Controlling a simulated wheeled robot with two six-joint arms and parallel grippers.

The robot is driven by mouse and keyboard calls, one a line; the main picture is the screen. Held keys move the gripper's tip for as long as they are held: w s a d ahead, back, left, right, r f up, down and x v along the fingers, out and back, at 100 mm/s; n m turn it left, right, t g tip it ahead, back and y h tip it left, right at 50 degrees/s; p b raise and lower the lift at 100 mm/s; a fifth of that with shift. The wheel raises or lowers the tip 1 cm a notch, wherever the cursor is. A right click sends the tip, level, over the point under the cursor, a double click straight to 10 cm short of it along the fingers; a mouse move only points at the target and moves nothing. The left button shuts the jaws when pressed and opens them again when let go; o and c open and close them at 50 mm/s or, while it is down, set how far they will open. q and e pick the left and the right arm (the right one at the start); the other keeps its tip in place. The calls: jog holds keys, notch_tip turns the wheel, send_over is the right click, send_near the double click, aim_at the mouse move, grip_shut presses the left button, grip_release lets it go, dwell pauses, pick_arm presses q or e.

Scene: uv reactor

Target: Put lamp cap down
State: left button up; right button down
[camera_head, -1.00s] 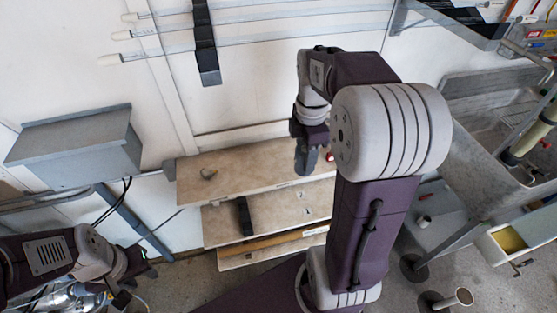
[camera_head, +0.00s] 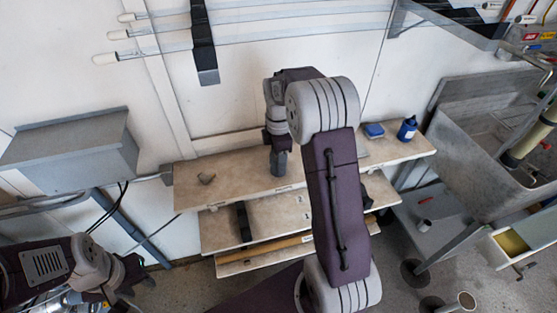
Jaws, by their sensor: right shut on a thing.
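My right gripper (camera_head: 278,162) points down over the top shelf board (camera_head: 235,177), near its back edge by the wall. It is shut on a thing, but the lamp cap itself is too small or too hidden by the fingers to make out. I cannot tell whether it touches the board. My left gripper (camera_head: 128,274) is low at the left, well away from the shelf, and its fingers are too unclear to judge.
A grey wall box (camera_head: 75,152) is left, a sink (camera_head: 480,150) right. Board between grey piece and gripper is clear.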

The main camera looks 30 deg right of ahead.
jog(key=c, duration=0.6)
grip_release()
jog(key=shift+c, duration=0.2)
jog(key=shift+r, duration=0.1)
notch_tip(320, 180, up, 8)
jog(key=shift+f+p, duration=0.2)
jog(key=shift+p, duration=0.75)
jog(key=shift+f, duration=0.1)
